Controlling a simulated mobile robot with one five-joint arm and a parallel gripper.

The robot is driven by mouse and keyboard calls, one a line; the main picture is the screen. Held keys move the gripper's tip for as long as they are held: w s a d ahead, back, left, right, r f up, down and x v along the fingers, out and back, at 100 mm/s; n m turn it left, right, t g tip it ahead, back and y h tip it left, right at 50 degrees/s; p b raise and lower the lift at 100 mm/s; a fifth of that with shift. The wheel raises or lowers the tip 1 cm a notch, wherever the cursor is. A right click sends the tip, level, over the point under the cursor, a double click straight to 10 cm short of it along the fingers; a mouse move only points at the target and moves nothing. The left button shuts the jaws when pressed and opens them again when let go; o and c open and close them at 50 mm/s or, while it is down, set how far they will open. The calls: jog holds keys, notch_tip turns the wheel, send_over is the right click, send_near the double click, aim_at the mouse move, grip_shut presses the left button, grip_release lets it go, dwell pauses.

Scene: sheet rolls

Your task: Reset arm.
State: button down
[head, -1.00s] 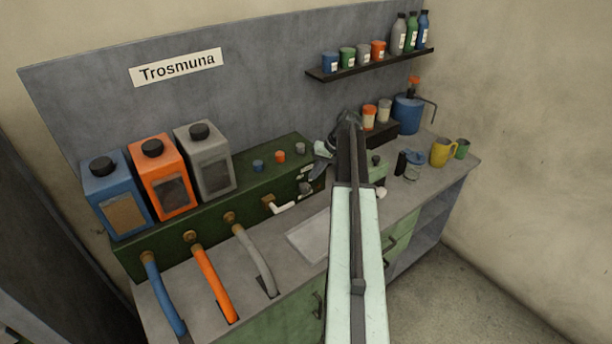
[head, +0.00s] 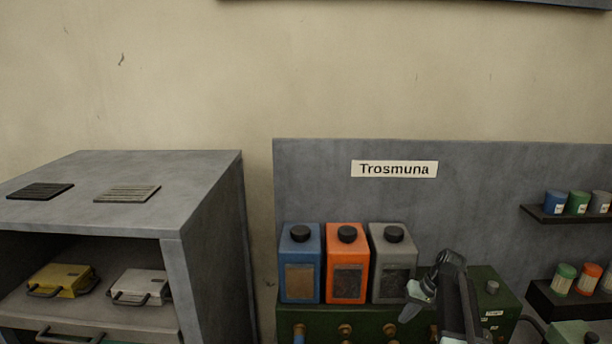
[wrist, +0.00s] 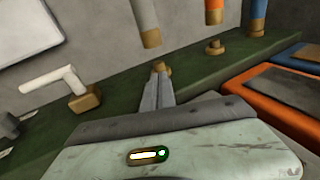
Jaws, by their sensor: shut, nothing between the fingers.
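My gripper (head: 412,303) shows at the lower right of the head view, at the end of my dark arm. It is in front of the green dispenser box (head: 505,306), just right of the grey tank (head: 390,275). In the wrist view, my gripper's two narrow grey fingers (wrist: 157,92) are together with nothing between them. Their tips overlap a brass fitting (wrist: 161,70) on the green box in the picture; I cannot tell whether they touch it.
Blue (head: 299,282) and orange (head: 346,283) tanks stand beside the grey one. A grey cabinet (head: 212,215) at left holds yellow and white cases. A shelf (head: 560,216) with cups is at right. A white-handled tap (wrist: 50,80) shows in the wrist view.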

jog(key=s+a+f+n, duration=0.1)
jog(key=s+a, duration=0.2)
jog(key=a, duration=0.3)
jog(key=s+a+f+n+g+h, duration=0.1)
jog(key=s+a, duration=0.2)
jog(key=a, duration=0.4)
jog(key=s+a+h+b, duration=0.1)
jog(key=s+a, duration=0.2)
jog(key=a, duration=0.3)
jog(key=shift+a+f+n+g, duration=0.3)
jog(key=shift+f+n, duration=0.1)
jog(key=s, duration=0.1)
jog(key=s+a, duration=0.1)
jog(key=s, duration=0.1)
jog(key=shift+a+f+h, duration=0.15)
jog(key=shift+a+h, duration=0.15)
jog(key=shift+h, duration=0.1)
jog(key=s+d, duration=0.1)
jog(key=s+d+h, duration=0.1)
jog(key=s, duration=0.1)
jog(key=shift+d+m, duration=0.15)
jog(key=shift+m, duration=0.25)
jog(key=shift+w+d+m, duration=0.1)
jog(key=shift+d+m, duration=0.2)
